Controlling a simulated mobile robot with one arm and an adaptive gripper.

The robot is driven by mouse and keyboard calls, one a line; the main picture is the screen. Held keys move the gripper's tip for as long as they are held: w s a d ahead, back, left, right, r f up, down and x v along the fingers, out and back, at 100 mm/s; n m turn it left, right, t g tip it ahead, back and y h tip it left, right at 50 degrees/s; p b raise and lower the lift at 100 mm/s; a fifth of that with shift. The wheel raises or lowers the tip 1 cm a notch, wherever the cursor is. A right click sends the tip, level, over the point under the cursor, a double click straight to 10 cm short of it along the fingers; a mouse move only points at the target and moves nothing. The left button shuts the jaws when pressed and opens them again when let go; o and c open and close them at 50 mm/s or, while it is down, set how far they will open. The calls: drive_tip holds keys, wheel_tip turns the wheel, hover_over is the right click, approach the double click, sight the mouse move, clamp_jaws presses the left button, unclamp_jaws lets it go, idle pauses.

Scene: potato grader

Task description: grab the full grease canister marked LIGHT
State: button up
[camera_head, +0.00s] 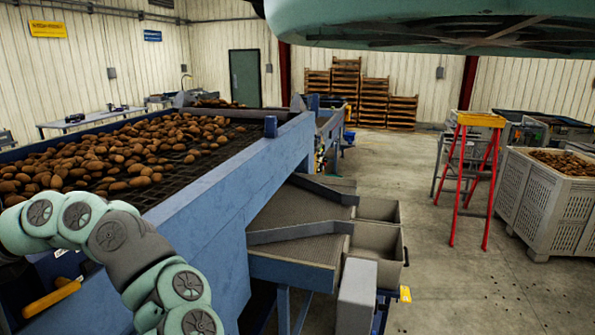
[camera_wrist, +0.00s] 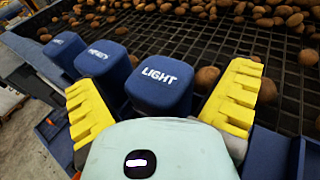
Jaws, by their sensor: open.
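A dark blue, rounded block-like canister marked LIGHT (camera_wrist: 160,86) stands in the middle of the wrist view, in front of the potato screen. Its white lettering faces up at the camera, and its lower part is hidden by my gripper's body. My gripper (camera_wrist: 164,78) is open, with one yellow finger to the left of the canister and the other to its right. I see nothing held. How far the fingers reach down beside it cannot be told. Two similar blue canisters stand in a row to the left: a middle one (camera_wrist: 104,60) and a far one (camera_wrist: 64,46), their lettering hard to read.
The dark mesh screen (camera_wrist: 262,44) with loose potatoes lies just beyond the canisters. The head view shows the blue grader (camera_head: 215,195), a red stepladder (camera_head: 468,175) and a potato crate (camera_head: 545,200) at right. Concrete floor (camera_head: 440,260) is open between them.

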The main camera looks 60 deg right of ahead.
drive_tip(key=shift+c, duration=0.3)
drive_tip(key=c, duration=1.3)
drive_tip(key=shift+c, duration=0.4)
drive_tip(key=shift+r, duration=0.1)
